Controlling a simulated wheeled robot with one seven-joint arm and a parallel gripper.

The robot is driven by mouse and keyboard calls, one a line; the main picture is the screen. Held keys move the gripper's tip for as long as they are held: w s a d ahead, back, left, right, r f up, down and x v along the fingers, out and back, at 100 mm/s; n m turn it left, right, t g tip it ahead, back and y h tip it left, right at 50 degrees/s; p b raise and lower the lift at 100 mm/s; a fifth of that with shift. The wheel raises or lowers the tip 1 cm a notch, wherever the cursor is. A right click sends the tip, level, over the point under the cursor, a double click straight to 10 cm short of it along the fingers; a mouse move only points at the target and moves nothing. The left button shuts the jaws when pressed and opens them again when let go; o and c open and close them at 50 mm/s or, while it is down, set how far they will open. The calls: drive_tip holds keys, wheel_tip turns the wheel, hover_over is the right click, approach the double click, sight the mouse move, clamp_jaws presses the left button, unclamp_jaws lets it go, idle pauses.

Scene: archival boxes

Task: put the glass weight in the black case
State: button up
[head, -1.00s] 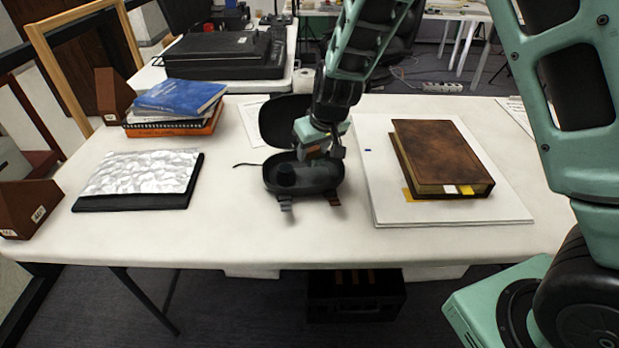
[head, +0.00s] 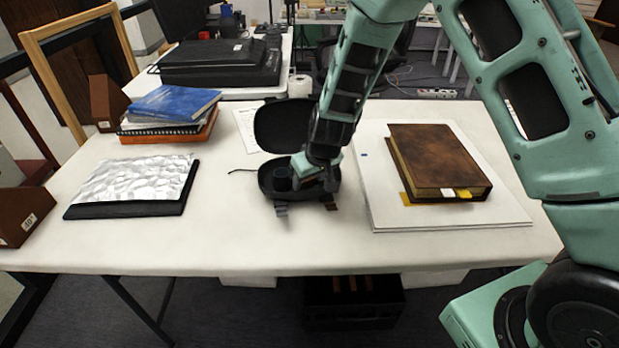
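The black case (head: 283,133) lies open on the white table, its lid raised at the back. A dark round piece (head: 282,180) sits in the left part of its base. My gripper (head: 318,183) is pointed down, low over or inside the right part of the base. Its fingertips are small and dark against the case, so I cannot tell whether they are open or shut. I cannot make out the glass weight; my gripper and wrist hide part of the case's right side.
A brown book (head: 438,160) lies on a white board (head: 450,218) to the right. A crinkled silvery sheet (head: 135,180) on a black panel (head: 125,212) and a stack topped by a blue book (head: 172,102) are to the left. The table's front strip is clear.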

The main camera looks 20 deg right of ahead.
drive_tip(key=shift+s+r, duration=0.1)
drive_tip(key=shift+r, duration=0.4)
drive_tip(key=a+p+v, duration=0.1)
drive_tip(key=p+v, duration=0.1)
drive_tip(key=v, duration=0.9)
drive_tip(key=s+a+r+n+g+y, duration=0.1)
drive_tip(key=s+a+r, duration=0.25)
drive_tip(key=s, duration=0.35)
drive_tip(key=s+a+r+n+g+y, duration=0.1)
drive_tip(key=s+a+r+g, duration=0.1)
drive_tip(key=s+a, duration=0.35)
drive_tip(key=s+d+r+n+g+h, duration=0.1)
drive_tip(key=s+d+r+n+h, duration=0.1)
drive_tip(key=s, duration=1.4)
drive_tip(key=shift+s+d+r+n, duration=0.25)
drive_tip(key=shift+s+d+n, duration=0.2)
drive_tip(key=shift+n, duration=0.15)
